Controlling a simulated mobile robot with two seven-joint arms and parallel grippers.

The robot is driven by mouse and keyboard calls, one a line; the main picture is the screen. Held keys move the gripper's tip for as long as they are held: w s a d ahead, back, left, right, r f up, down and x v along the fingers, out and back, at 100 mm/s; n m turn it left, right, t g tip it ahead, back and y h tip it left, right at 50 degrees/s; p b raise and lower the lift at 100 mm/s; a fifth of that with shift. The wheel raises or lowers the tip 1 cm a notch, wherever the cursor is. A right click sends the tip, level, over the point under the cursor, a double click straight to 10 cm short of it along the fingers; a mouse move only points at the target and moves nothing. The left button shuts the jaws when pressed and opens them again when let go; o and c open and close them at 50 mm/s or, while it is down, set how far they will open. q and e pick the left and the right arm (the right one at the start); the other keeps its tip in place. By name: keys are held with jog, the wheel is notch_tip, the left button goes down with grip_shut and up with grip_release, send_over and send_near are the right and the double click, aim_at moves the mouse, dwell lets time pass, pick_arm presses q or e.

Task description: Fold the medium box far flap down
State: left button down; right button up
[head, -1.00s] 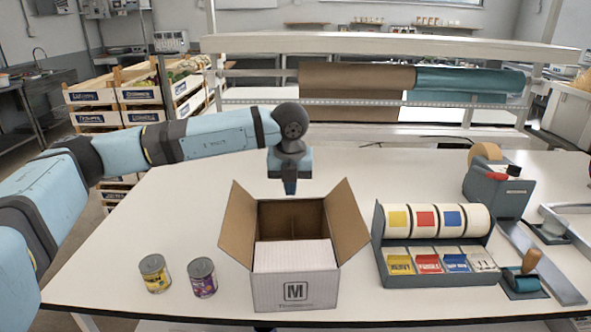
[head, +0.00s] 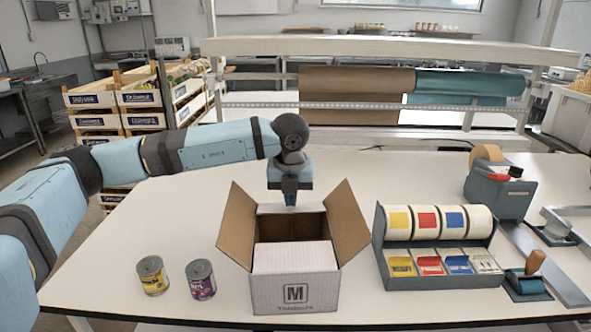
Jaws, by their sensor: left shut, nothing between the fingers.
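The medium box (head: 295,292), white outside with an M on its front, stands on the table. Its left flap (head: 238,226) and right flap (head: 346,222) stand up and lean outward, brown inside. A pale panel (head: 291,257), seemingly the near flap, covers the near part of the opening. A narrow pale strip at the back edge, seemingly the far flap (head: 308,207), leans inward over the opening. My left gripper (head: 290,201) points down, shut and empty, at that strip; I cannot tell whether it touches. My right gripper is out of view.
Two cans, yellow (head: 153,276) and purple (head: 201,280), stand left of the box. A grey label dispenser (head: 440,282) stands close on its right. A tape dispenser (head: 498,190) is farther right. A rack with paper rolls (head: 357,97) stands behind.

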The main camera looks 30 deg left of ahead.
pick_arm(q)
jog(key=shift+f+b, duration=0.65)
jog(key=shift+f, duration=0.2)
dwell(0.8)
notch_tip(320, 180, up, 9)
jog(key=p, duration=0.4)
dwell(0.8)
